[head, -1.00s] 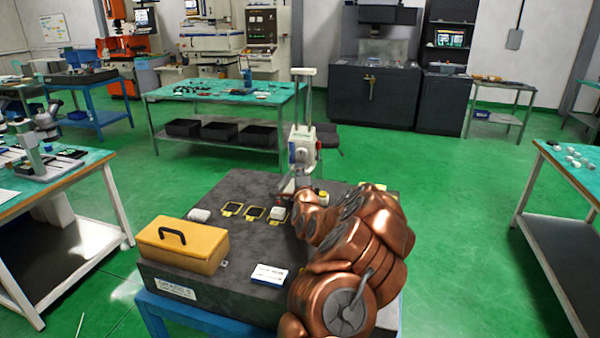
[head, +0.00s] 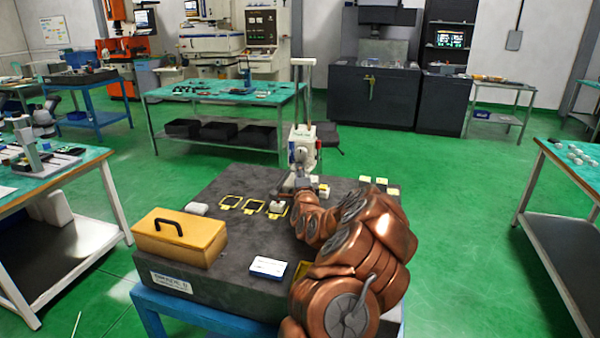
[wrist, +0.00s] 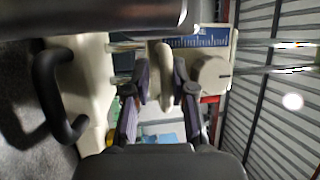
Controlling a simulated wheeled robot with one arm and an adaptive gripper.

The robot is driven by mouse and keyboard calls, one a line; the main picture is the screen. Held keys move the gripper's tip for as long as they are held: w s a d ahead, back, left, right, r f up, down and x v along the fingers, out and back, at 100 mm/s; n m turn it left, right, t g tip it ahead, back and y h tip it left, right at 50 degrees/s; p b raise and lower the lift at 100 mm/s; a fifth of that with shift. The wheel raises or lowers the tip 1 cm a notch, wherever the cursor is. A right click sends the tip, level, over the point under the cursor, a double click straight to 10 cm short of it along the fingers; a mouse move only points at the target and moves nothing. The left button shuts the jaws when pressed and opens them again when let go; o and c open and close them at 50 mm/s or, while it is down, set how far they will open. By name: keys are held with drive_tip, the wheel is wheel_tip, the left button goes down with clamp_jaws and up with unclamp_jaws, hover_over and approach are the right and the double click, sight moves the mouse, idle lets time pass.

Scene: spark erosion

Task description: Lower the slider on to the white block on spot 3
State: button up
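The height gauge (head: 303,145) stands upright on the dark surface plate, its white slider body low on the column. The white block (head: 277,206) sits on the yellow-framed spot at the right end of the row. My gripper (head: 303,186) is beside the lower part of the gauge, partly hidden by my copper arm. In the wrist view, my gripper's fingers (wrist: 162,80) stand on either side of a cream handle (wrist: 165,72) on the gauge, with narrow gaps seemingly visible on both sides. The slider's measuring tip is too small to see clearly against the block.
Two more yellow-framed spots (head: 241,204) lie left of the block, with another white block (head: 197,209) beyond. A yellow case (head: 180,240) with a black handle and a blue-white box (head: 268,267) are nearer the front. Small pale pieces (head: 380,185) lie behind my arm.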

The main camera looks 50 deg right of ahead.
drive_tip(key=shift+v, duration=3.75)
drive_tip(key=shift+r, duration=0.1)
